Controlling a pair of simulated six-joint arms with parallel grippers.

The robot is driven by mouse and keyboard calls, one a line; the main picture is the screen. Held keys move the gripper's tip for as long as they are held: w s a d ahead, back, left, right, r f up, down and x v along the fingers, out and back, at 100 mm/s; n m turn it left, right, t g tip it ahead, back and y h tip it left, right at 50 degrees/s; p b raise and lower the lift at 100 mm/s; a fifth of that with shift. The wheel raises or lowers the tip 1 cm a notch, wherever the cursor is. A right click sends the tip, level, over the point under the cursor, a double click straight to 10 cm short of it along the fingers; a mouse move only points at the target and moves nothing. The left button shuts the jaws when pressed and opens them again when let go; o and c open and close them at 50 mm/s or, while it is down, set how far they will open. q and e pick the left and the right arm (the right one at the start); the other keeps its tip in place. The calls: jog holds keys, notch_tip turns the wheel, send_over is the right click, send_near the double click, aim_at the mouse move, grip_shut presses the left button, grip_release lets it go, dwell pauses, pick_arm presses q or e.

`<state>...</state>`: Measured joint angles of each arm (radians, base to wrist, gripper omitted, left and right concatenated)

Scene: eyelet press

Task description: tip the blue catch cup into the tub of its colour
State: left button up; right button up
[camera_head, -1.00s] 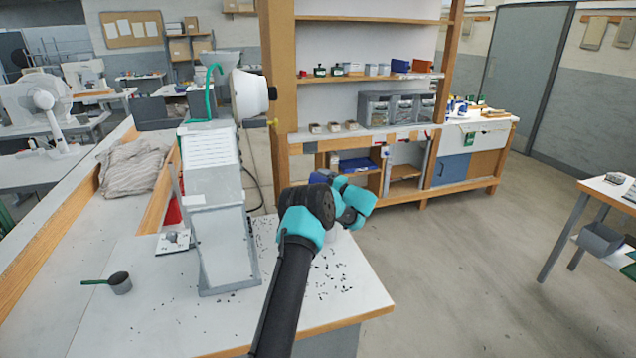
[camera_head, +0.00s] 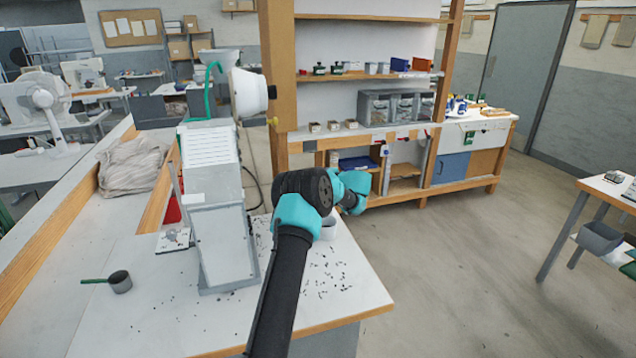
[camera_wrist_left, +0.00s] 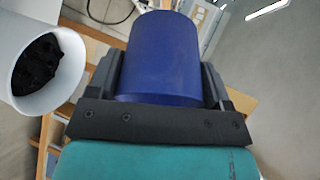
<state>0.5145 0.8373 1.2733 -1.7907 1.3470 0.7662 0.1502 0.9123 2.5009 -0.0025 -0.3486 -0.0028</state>
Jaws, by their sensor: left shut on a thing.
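The blue catch cup (camera_wrist_left: 162,55) fills the middle of the left wrist view. My left gripper (camera_wrist_left: 158,78) is shut on it, one dark finger on each side. Its mouth and inside do not show. A white round container (camera_wrist_left: 78,68) with black bits inside is at the left of that view, apart from the cup. In the head view my arm reaches over the bench, and its wrist hides the gripper and cup. A pale container (camera_head: 328,229) shows partly behind this arm. My right gripper is not in view.
The grey press (camera_head: 222,235) stands left of my arm. Black bits (camera_head: 325,275) lie scattered on the bench (camera_head: 150,325). A wooden shelf unit (camera_head: 280,90) stands behind. Open floor lies right.

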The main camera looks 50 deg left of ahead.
pick_arm(q)
jog(key=h, duration=0.1)
jog(key=r+n+t+h, duration=0.1)
jog(key=h, duration=0.1)
jog(key=t+h, duration=0.1)
jog(key=h, duration=0.1)
jog(key=shift+s+a+r+n, duration=0.25)
jog(key=shift+s+a+n, duration=0.05)
jog(key=shift+a, duration=0.1)
jog(key=n+t+h, duration=0.1)
jog(key=t+h, duration=0.1)
jog(key=h, duration=0.1)
jog(key=shift+f, duration=0.2)
jog(key=shift+w+d+f+n+t+h, duration=0.1)
jog(key=shift+n+t+h, duration=0.1)
jog(key=shift+t+h, duration=0.6)
jog(key=shift+w+d+f+n+t+h, duration=0.15)
jog(key=shift+t+h, duration=0.35)
jog(key=shift+h, duration=0.5)
jog(key=shift+s, duration=0.1)
